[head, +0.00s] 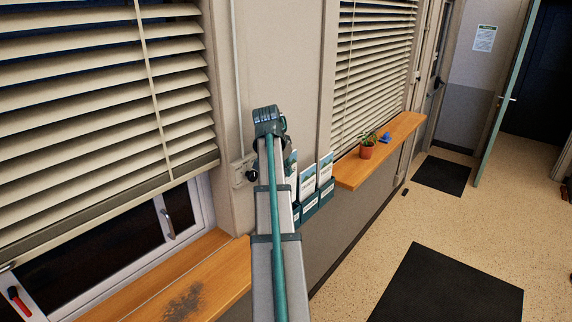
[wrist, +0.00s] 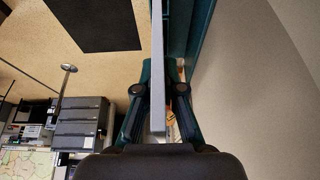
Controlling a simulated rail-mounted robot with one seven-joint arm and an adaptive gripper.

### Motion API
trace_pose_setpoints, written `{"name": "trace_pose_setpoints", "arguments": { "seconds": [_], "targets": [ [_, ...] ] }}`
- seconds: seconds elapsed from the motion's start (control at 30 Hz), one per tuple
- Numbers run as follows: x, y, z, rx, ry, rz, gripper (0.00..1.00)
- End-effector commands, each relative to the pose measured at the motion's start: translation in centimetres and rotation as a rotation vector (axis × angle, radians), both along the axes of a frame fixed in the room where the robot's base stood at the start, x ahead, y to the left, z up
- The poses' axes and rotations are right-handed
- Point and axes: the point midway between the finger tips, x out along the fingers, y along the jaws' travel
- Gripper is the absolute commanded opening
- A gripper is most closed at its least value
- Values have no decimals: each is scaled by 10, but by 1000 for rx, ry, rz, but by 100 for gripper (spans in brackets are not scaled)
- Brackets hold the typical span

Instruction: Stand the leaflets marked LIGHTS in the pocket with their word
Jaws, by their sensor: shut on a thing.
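A dark teal leaflet rack (head: 310,207) hangs on the wall between the two windows in the head view, partly hidden by my arm. White and blue-green leaflets (head: 307,181) stand in its visible pockets, and another shows behind the arm's edge. The pocket words are too small to read. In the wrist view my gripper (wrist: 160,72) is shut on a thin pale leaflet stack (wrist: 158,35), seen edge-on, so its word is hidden. Teal rack parts (wrist: 200,25) are close beside the stack; I cannot tell whether they touch. My gripper is hidden in the head view.
A wooden sill (head: 375,152) with a potted plant (head: 367,148) and a small blue object juts out right of the rack. Another sill (head: 205,280) lies at lower left. Blinds cover both windows. Open floor with dark mats (head: 445,285) lies to the right.

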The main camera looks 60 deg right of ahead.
Motion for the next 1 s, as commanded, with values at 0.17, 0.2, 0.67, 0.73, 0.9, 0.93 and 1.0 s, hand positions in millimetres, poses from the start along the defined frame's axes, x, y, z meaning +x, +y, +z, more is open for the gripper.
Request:
{"name": "trace_pose_setpoints", "arguments": {
  "seconds": [0.17,0.2,0.67,0.73,0.9,0.93,1.0],
  "targets": [
    [0,1,-13,0,0,0,0],
    [0,0,-16,0,0,0,0],
    [0,1,-51,0,0,0,0],
    [-1,1,-56,0,0,0,0],
    [0,0,-68,-1,-1,0,0],
    [0,0,-70,-1,-1,0,0],
    [0,0,-75,-1,-1,0,0]
  ]
}}
